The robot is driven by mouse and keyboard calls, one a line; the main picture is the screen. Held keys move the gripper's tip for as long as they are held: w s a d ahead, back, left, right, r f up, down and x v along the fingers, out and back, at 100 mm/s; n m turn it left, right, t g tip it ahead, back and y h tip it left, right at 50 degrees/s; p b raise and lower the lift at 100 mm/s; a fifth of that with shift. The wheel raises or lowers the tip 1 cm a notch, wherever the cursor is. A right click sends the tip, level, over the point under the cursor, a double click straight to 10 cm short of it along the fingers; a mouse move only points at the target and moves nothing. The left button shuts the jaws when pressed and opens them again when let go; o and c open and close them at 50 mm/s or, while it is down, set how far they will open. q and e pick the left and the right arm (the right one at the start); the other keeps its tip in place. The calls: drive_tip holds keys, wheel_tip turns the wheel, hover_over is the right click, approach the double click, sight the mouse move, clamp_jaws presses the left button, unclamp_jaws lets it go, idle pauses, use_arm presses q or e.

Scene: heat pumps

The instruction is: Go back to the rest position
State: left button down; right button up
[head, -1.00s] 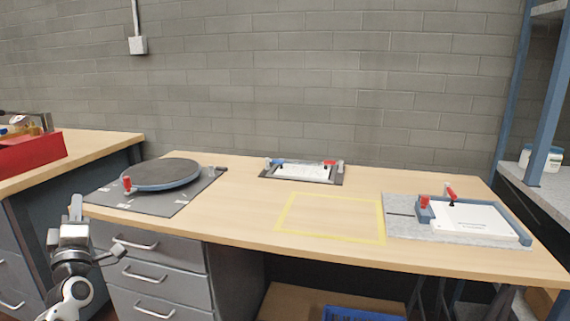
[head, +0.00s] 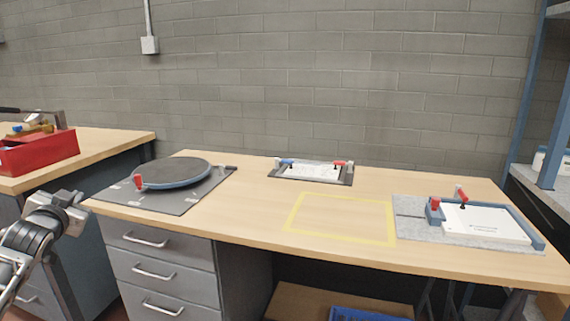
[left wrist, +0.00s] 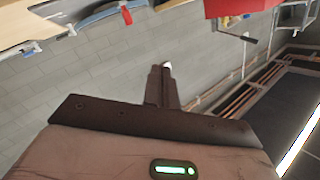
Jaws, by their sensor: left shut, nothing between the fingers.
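My left gripper (head: 74,212) shows at the lower left of the head view, in front of the gap between the two benches and clear of the worktop. In the left wrist view its fingers (left wrist: 160,86) are together with nothing between them. My right gripper is in neither view.
The wooden workbench (head: 262,215) holds a round dark turntable (head: 180,172), a small clamp fixture (head: 312,172), a yellow taped rectangle (head: 342,240) with bare wood inside, and a white plate in a clamp fixture (head: 487,222). A red toolbox (head: 40,152) stands on the left bench.

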use_arm(q)
drive_tip(key=s+d+f+m+g+h, duration=0.1)
drive_tip(key=s+d+f+h, duration=0.1)
drive_tip(key=s+d+f, duration=0.45)
drive_tip(key=s+d+f+g+h, duration=0.1)
drive_tip(key=s+d+f+h, duration=0.15)
drive_tip(key=d+f, duration=0.7)
drive_tip(key=s+d+f+m+g+h, duration=0.1)
drive_tip(key=s+d+f+h, duration=0.1)
drive_tip(key=s+d+f, duration=0.5)
drive_tip(key=s+d+n+g+h+p, duration=0.1)
drive_tip(key=s+d+p, duration=0.1)
drive_tip(key=s+d, duration=0.4)
drive_tip(key=s+d+n+g+h+p, duration=0.1)
drive_tip(key=s+d+p, duration=0.2)
drive_tip(key=s+d, duration=0.4)
drive_tip(key=s+r, duration=0.1)
drive_tip(key=s, duration=0.4)
drive_tip(key=shift+d+p, duration=0.25)
drive_tip(key=shift+p, duration=0.05)
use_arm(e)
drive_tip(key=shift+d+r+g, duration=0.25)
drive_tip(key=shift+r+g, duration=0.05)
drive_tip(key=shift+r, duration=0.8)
